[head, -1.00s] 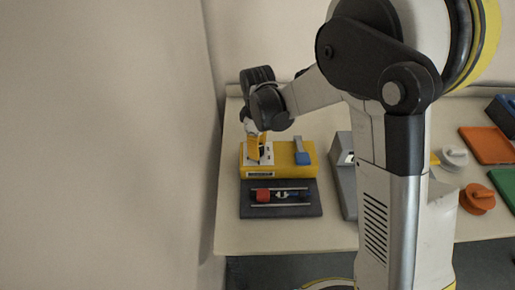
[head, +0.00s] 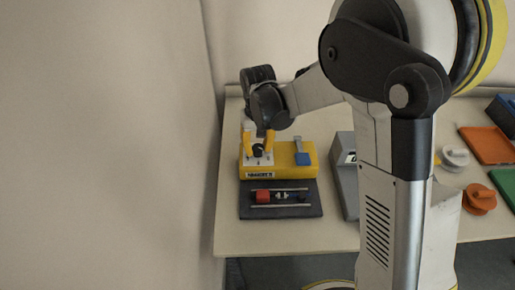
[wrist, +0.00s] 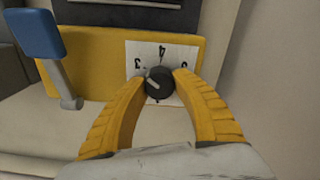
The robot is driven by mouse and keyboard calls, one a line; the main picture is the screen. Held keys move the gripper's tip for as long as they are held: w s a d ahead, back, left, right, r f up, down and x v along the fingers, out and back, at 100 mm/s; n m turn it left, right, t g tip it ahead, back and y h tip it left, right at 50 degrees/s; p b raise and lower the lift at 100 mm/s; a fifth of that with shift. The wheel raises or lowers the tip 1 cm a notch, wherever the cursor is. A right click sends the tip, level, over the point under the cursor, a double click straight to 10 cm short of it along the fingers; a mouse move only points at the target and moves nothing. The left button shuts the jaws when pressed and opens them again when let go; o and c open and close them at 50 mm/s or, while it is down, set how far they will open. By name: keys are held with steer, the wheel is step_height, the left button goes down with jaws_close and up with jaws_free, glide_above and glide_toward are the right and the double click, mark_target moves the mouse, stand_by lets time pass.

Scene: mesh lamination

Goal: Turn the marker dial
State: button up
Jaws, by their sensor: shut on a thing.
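The marker dial is a round black knob (wrist: 159,84) with a pale pointer mark, on a white number plate (wrist: 134,52) fixed to the yellow box (wrist: 88,58). The mark lies on the knob's left half; a 4 shows above the knob, and the side digits are partly hidden. My gripper (wrist: 159,79) is shut on the dial, one yellow finger on each side. In the head view my gripper (head: 258,141) points down over the left part of the yellow box (head: 291,170), with the dark knob (head: 259,150) between its fingers.
A blue-ended lever (wrist: 40,36) stands beside the dial on the same box, also in the head view (head: 303,158). A dark tray (head: 312,210) with a red block (head: 263,196) lies in front. A grey device (head: 346,172) stands to the right.

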mark_target(259, 146)
steer(key=m, duration=0.5)
steer(key=shift+d+m, duration=0.1)
steer(key=shift+m, duration=0.2)
steer(key=m, duration=0.4)
steer(key=shift+m, duration=0.7)
steer(key=o, duration=1.2)
step_height(259, 146, up, 12)
steer(key=shift+r, duration=0.1)
